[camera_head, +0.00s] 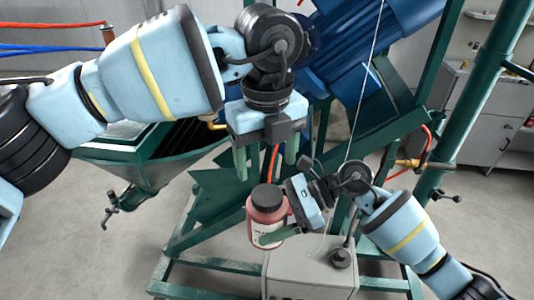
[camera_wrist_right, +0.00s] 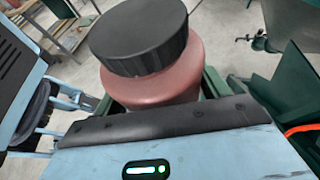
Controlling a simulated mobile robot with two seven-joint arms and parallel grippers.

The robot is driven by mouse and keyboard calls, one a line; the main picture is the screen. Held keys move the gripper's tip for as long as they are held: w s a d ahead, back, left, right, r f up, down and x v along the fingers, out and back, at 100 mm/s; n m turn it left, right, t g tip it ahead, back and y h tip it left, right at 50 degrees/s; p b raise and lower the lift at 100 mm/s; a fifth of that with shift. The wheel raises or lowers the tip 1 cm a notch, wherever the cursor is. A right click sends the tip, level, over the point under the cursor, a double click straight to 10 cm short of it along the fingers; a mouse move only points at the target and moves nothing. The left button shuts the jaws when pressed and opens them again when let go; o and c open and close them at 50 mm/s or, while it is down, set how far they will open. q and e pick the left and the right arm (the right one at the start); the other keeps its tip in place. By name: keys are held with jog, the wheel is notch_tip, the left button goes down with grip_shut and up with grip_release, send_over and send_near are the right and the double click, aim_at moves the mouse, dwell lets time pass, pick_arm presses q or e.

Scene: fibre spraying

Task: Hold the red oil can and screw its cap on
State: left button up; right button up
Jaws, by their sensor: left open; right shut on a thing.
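The red oil can (camera_head: 264,228) is upright, with a pale label on its side and a black cap (camera_head: 267,197) on top. My right gripper (camera_head: 270,232) is shut on the can's body from the right. Whether the cap is tight cannot be told.
A grey box (camera_head: 310,270) with a black knob stands below the can. A green steel frame (camera_head: 205,268) and a blue motor (camera_head: 365,45) are behind the arms. A green hopper (camera_head: 150,170) is at left, and a thin cable hangs near my right gripper.

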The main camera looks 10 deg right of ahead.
aim_at(267, 195)
pick_arm(q)
jog(key=n, duration=0.6)
jog(key=shift+r+n, duration=0.2)
jog(key=shift+n, duration=0.1)
jog(key=shift+f, duration=4.05)
